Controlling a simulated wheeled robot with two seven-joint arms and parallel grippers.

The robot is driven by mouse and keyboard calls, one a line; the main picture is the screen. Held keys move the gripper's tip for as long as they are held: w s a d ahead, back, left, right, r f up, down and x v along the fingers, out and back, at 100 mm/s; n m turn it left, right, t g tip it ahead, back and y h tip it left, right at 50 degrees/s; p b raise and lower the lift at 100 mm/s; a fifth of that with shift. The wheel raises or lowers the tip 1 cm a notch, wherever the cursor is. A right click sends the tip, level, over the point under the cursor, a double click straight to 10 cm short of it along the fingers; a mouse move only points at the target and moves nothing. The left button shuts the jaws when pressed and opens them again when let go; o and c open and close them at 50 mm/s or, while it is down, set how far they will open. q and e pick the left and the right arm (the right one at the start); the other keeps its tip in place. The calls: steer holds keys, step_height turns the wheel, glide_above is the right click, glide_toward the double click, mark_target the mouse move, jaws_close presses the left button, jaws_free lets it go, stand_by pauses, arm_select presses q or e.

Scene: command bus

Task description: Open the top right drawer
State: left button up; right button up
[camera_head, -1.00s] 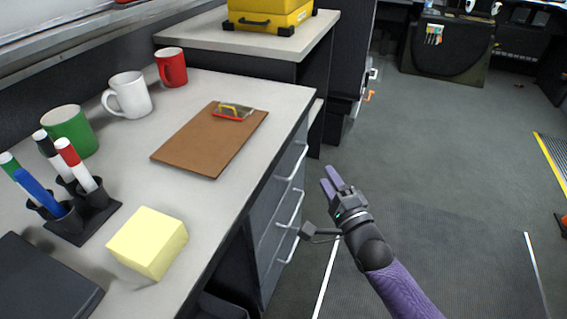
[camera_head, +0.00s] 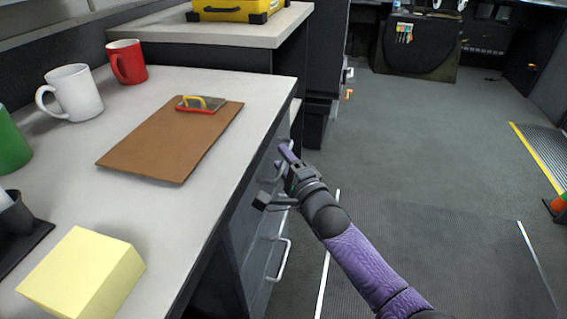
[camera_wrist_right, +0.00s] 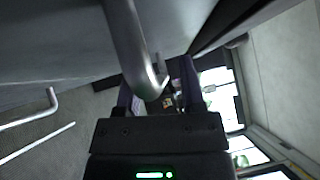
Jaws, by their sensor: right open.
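The desk's drawer cabinet (camera_head: 243,225) shows its dark front below the countertop's right edge. My right gripper (camera_head: 284,157) is open at the top drawer's handle, near the far end of the front. In the right wrist view the grey bar handle (camera_wrist_right: 128,40) runs down between the two open fingers, which are not closed on it. The gripper and wrist partly hide the handles in the head view. A lower handle (camera_head: 284,260) shows below the wrist. The top drawer looks shut. My left gripper is not in view.
On the countertop (camera_head: 190,215) are a clipboard (camera_head: 160,140), a white mug (camera_head: 75,93), a red mug (camera_head: 127,62), a green mug (camera_head: 10,145) and a yellow note block (camera_head: 83,277). The floor (camera_head: 430,160) right of the cabinet is mostly clear.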

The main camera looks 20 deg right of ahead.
jaws_close()
stand_by(0.8)
stand_by(0.4)
